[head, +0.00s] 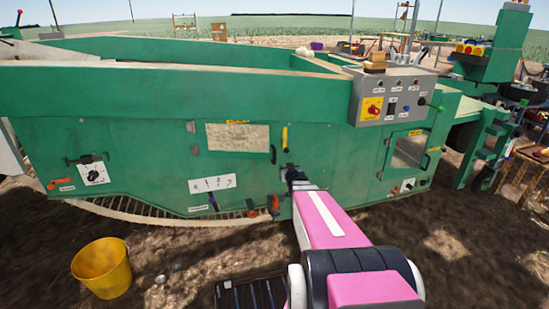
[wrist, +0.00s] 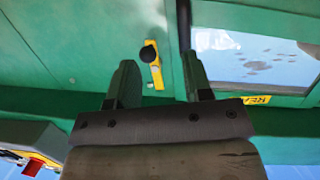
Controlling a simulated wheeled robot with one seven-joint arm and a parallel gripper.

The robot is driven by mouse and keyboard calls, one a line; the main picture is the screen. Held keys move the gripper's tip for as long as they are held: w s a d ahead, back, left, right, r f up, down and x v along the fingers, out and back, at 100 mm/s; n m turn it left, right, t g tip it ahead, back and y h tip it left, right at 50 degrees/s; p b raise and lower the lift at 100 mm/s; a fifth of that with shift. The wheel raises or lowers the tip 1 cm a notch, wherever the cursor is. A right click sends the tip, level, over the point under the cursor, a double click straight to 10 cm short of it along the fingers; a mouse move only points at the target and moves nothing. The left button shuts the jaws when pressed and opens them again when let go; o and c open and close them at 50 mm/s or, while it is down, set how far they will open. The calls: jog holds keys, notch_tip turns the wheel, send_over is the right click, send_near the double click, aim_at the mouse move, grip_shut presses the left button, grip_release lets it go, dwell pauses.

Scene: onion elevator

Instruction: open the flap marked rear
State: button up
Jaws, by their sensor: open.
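The flap with a cloudy window (head: 238,137) is in the left-middle of the green machine side in the head view. It looks closed. In the wrist view this flap (wrist: 215,12) is at the upper right, with a yellow label (wrist: 257,99) that appears upside down and seems to read REAR. A dark bar handle (head: 273,154) stands on its right edge in the head view. A yellow latch with a black knob (wrist: 152,60) is beside the flap. My gripper (head: 293,178) is open and empty, just below and right of the handle. Its fingers (wrist: 161,80) straddle no object.
A second windowed flap (head: 408,150) is farther right. A white panel with a lever (head: 212,183) and orange handles (head: 275,204) sit lower. A yellow bucket (head: 102,267) stands on the soil at left.

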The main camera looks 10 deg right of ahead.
aim_at(275, 157)
jog(key=w+a+n+y, duration=0.1)
jog(key=w, duration=0.3)
jog(key=w+a+t+y, duration=0.1)
jog(key=w+y, duration=0.1)
jog(key=w, duration=0.2)
jog(key=w+a+n+y, duration=0.1)
jog(key=w, duration=0.3)
jog(key=shift+r+n+t+y, duration=0.3)
jog(key=shift+r+t, duration=0.1)
grip_shut()
jog(key=shift+s, duration=0.15)
